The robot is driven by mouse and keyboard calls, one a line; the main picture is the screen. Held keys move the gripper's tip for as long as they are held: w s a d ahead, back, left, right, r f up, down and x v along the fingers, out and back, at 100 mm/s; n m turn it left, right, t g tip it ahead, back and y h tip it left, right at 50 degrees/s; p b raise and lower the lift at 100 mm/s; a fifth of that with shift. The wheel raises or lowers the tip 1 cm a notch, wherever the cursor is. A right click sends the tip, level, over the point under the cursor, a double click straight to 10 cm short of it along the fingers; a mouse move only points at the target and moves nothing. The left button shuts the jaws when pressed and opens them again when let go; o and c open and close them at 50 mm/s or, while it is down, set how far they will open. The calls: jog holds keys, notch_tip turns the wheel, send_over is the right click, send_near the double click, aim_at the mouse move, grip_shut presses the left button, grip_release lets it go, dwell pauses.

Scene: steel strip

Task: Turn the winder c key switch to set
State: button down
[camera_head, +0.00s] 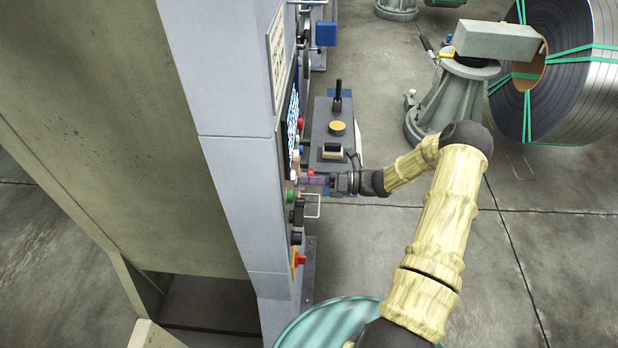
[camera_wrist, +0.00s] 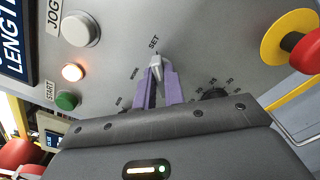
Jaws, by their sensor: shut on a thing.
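In the wrist view the grey key switch (camera_wrist: 156,63) stands on the grey panel (camera_wrist: 205,45) between the purple fingers of my gripper (camera_wrist: 158,78). My gripper is shut on it. The tip of the switch points up toward the SET label (camera_wrist: 153,42). Smaller labels lie down and to the left of SET and are hard to read. In the head view my gripper (camera_head: 314,181) reaches left to the cabinet face, and the switch itself cannot be made out there.
Around the switch are a white JOG button (camera_wrist: 80,29), a lit lamp (camera_wrist: 72,72), a green START button (camera_wrist: 67,101), a black dial (camera_wrist: 214,95) and a red stop button on yellow (camera_wrist: 290,38). A lever box (camera_head: 330,130) stands behind my gripper. Strapped coils stand at the back right.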

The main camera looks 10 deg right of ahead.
jog(key=shift+w+r, duration=0.1)
jog(key=shift+r, duration=0.05)
jog(key=c, duration=1.5)
grip_release()
jog(key=shift+d, duration=0.1)
jog(key=b+v, duration=0.5)
jog(key=v, duration=1.2)
jog(key=shift+d, duration=0.15)
